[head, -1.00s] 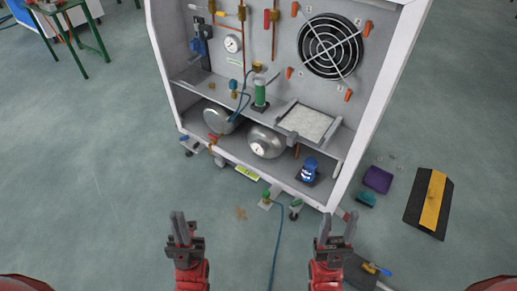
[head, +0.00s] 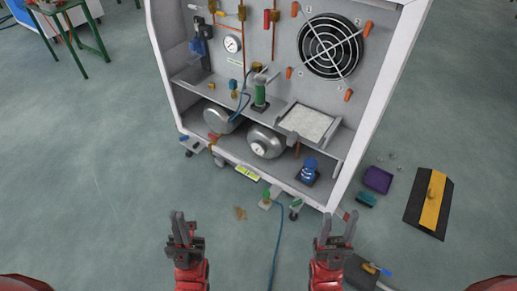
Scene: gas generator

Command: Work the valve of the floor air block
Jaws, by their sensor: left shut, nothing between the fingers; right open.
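A small fitting with a green top (head: 266,198) stands on the floor just in front of the cabinet, with a blue hose (head: 277,240) running from it toward me. It looks like the floor air block, but its valve is too small to make out clearly. My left gripper (head: 183,214) is shut and empty, to the left of the fitting and nearer me. My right gripper (head: 337,214) is open and empty, to its right and nearer me. Both grippers are apart from the fitting and the hose.
The white cabinet (head: 385,100) on casters holds silver tanks (head: 265,142), a gauge and a fan. A dark block with a blue lever (head: 372,268) lies near my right gripper. A purple bin (head: 378,180) and a black-yellow ramp (head: 430,203) are at right.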

